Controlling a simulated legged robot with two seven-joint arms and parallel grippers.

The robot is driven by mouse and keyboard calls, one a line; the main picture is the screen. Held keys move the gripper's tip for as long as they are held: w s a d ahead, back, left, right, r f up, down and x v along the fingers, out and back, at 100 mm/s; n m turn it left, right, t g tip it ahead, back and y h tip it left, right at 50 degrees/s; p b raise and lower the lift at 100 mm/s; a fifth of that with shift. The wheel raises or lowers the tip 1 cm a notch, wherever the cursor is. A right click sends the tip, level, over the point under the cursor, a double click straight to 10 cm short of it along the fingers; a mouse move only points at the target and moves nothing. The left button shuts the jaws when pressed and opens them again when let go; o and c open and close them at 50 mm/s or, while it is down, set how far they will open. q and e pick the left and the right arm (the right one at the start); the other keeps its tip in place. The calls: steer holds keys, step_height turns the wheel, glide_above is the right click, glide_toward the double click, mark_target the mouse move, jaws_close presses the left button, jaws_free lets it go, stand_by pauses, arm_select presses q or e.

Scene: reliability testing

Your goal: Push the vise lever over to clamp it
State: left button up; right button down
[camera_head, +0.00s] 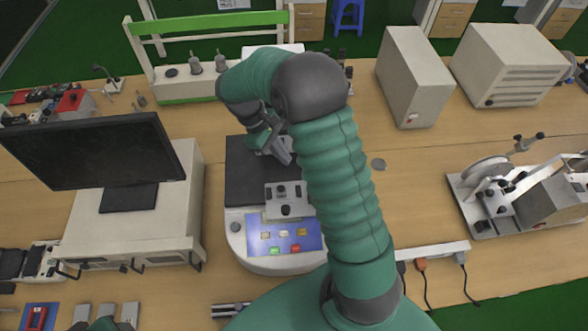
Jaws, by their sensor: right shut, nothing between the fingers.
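A testing machine (245,185) with a dark top stands on the bench at the centre. Its blue front panel (262,240) has several coloured buttons. A pale metal vise block (290,195) with black knobs sits on the dark top just behind the panel; I cannot tell which part is the lever. My right arm comes up from the bottom and bends over the machine. My right gripper (284,152) is shut and empty above the rear of the dark top, behind the vise block. The arm hides the machine's right side. My left gripper is out of view.
A monitor (95,150) on a pale box stands at left. A green frame rack (185,92) is behind. Two beige boxes (415,75) (508,65) stand at the back right. A metal device (520,195) is at far right. Bench between arm and device is mostly clear.

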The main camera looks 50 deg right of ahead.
arm_select(q)
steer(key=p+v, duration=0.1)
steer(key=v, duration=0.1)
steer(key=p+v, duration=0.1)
steer(key=p, duration=0.1)
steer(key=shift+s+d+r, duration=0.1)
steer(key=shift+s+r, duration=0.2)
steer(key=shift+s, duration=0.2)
arm_select(e)
steer(key=x, duration=0.6)
steer(key=s+x, duration=0.1)
steer(key=x, duration=0.3)
steer(key=shift+s+d+r, duration=0.1)
steer(key=shift+r, duration=0.05)
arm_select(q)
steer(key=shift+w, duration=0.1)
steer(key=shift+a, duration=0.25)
